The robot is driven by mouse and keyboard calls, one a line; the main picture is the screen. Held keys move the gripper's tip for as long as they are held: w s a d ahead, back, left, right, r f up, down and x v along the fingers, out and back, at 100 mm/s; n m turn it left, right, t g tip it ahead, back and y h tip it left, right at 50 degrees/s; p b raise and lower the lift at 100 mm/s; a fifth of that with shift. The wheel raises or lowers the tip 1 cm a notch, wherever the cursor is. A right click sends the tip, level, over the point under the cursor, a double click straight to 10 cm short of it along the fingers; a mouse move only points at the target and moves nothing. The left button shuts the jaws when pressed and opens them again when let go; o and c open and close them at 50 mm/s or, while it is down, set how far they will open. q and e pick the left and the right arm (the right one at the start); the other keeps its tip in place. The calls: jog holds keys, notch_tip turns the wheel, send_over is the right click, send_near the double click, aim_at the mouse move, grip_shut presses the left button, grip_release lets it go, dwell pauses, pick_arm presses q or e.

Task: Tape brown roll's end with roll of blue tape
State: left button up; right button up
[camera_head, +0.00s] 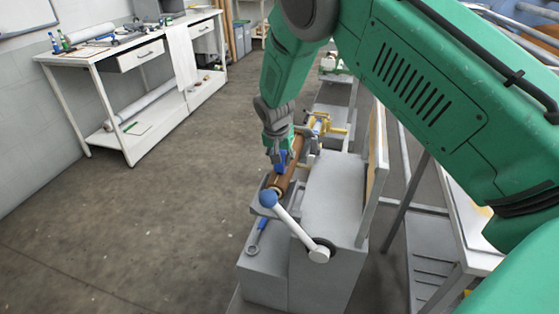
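The brown roll (287,176) lies lengthwise in the grey press, pointing away from me, its near end beside a lever with a blue knob. My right arm, green, comes in from the right and reaches over the press. My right gripper (277,146) points down at the brown roll and appears shut on the blue tape roll (279,158). The blue tape is at or just above the roll's upper surface; I cannot tell whether they touch. The fingers hide part of the roll. My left gripper is not in view.
A wrench with a blue handle (256,238) lies on the press's lower left ledge. A white workbench (66,57) stands at the back left. A table edge is at the right. Floor left of the press is clear.

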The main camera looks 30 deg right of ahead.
jog(key=shift+a, duration=0.2)
jog(key=shift+w, duration=0.1)
jog(key=shift+w+d+f, duration=0.1)
jog(key=shift+w+d, duration=0.2)
jog(key=shift+d, duration=0.15)
dwell(0.4)
jog(key=shift+w+d, duration=0.4)
jog(key=shift+d, duration=0.05)
jog(key=shift+w+d, duration=0.1)
jog(key=shift+w, duration=0.05)
jog(key=shift+w+d+b, duration=0.25)
jog(key=shift+d+b, duration=0.05)
dwell(0.5)
